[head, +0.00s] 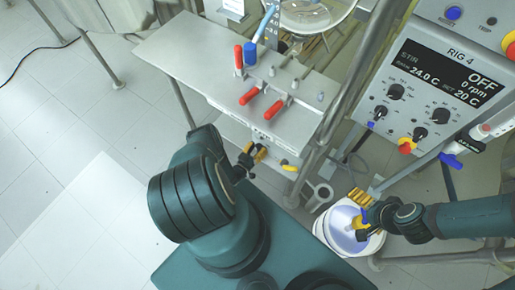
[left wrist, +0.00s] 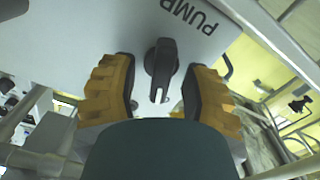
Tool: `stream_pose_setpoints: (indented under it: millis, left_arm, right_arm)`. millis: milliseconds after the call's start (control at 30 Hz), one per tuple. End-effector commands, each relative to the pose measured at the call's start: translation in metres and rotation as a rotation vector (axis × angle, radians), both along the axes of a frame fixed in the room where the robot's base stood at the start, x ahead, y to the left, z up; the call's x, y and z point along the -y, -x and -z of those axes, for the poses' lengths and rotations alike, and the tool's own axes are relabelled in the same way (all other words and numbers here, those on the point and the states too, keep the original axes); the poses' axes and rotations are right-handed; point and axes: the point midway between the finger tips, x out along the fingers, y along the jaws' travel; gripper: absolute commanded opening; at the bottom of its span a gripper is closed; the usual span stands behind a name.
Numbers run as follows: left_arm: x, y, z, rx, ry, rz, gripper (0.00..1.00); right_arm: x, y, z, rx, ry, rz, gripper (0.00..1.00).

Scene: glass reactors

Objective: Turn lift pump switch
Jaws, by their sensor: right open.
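The pump switch (left wrist: 161,70) is a black knob with a white pointer mark on a pale panel with the word PUMP beside it, in the left wrist view. My left gripper (left wrist: 160,84) is open, with one yellow finger on each side of the knob; I cannot tell whether either touches it. In the head view my left gripper (head: 252,158) is at the front edge of the metal bench, and the switch is hidden there. My right gripper (head: 361,219) is open over a white bucket (head: 322,236) at the lower right.
The metal bench (head: 185,60) carries several red-handled valves (head: 249,96) and one blue-handled valve. Metal frame posts (head: 330,120) run beside the bench.

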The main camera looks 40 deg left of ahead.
Motion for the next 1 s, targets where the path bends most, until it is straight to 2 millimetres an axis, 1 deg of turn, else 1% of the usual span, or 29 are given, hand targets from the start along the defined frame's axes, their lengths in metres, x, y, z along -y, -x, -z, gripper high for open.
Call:
stream_pose_setpoints:
  millis: [267, 367, 467, 700, 800, 900, 1000]
  left_arm:
    - [0.0, 0.002, 0.001, -0.002, 0.001, 0.0, 0.46]
    - [0.001, 0.009, 0.001, -0.004, 0.001, -0.001, 0.46]
    - [0.003, 0.024, 0.002, -0.005, 0.003, 0.0, 0.46]
    - [0.008, 0.073, 0.001, -0.005, 0.003, -0.002, 0.46]
    - [0.01, 0.091, 0.001, -0.004, 0.002, -0.001, 0.46]
    - [0.012, 0.105, 0.001, -0.003, 0.0, -0.001, 0.46]
    - [0.013, 0.114, 0.001, -0.002, 0.0, 0.0, 0.46]
  right_arm:
    - [0.0, 0.0, 0.0, 0.0, 0.0, 0.0, 1.0]
    - [0.0, 0.0, 0.0, 0.0, 0.0, 0.0, 1.0]
    - [0.0, 0.0, 0.0, 0.0, 0.0, 0.0, 1.0]
    - [0.0, 0.0, 0.0, 0.0, 0.0, 0.0, 1.0]
    - [0.0, 0.0, 0.0, 0.0, 0.0, 0.0, 1.0]
    - [0.0, 0.0, 0.0, 0.0, 0.0, 0.0, 1.0]
    - [0.0, 0.0, 0.0, 0.0, 0.0, 0.0, 1.0]
